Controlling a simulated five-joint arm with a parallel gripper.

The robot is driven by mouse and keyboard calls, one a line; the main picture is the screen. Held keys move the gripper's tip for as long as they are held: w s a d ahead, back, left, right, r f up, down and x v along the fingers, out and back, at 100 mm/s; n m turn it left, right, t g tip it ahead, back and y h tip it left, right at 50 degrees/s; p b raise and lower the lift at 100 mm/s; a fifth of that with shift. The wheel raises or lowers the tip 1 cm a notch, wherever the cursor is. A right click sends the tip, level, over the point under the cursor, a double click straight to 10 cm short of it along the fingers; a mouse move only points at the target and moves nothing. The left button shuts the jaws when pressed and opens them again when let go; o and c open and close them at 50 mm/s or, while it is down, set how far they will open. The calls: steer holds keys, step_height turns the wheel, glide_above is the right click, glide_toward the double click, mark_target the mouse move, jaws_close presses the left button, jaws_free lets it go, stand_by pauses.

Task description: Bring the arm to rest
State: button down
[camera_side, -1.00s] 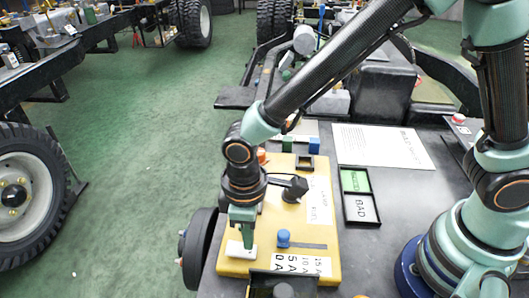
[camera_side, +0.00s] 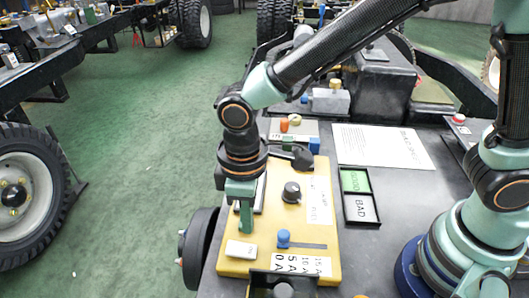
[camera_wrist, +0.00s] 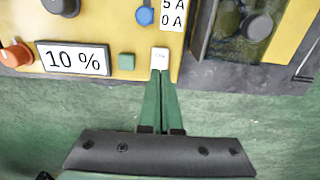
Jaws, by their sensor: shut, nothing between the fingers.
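My gripper (camera_side: 246,230) points down over the left edge of the yellow panel (camera_side: 315,225). Its green fingers are together with nothing between them. They look a little above the panel, just behind a white button (camera_side: 240,249). In the wrist view the closed fingertips (camera_wrist: 160,74) appear right beside the white button (camera_wrist: 160,57), which is clear of them. A display reading "10 %" (camera_wrist: 73,58) and a green square button (camera_wrist: 126,61) lie to its left there. My wrist hides part of the panel in the side view.
The panel carries a black knob (camera_side: 291,192) and a blue slider knob (camera_side: 283,238). A two-part GOOD/BAD tray (camera_side: 377,210) and a white paper sheet (camera_side: 382,147) lie to the right. A black tyre (camera_side: 200,246) is left of the table. Open green floor lies beyond.

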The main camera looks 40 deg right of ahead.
steer(key=d+r+m+t, duration=0.2)
steer(key=d+r+m, duration=0.2)
steer(key=d+r, duration=0.3)
steer(key=d+r+m+t, duration=0.3)
steer(key=d+r+m, duration=0.2)
steer(key=d, duration=1.3)
steer(key=shift+d+r+t, duration=0.15)
steer(key=shift+r+t, duration=0.15)
steer(key=shift+r, duration=0.6)
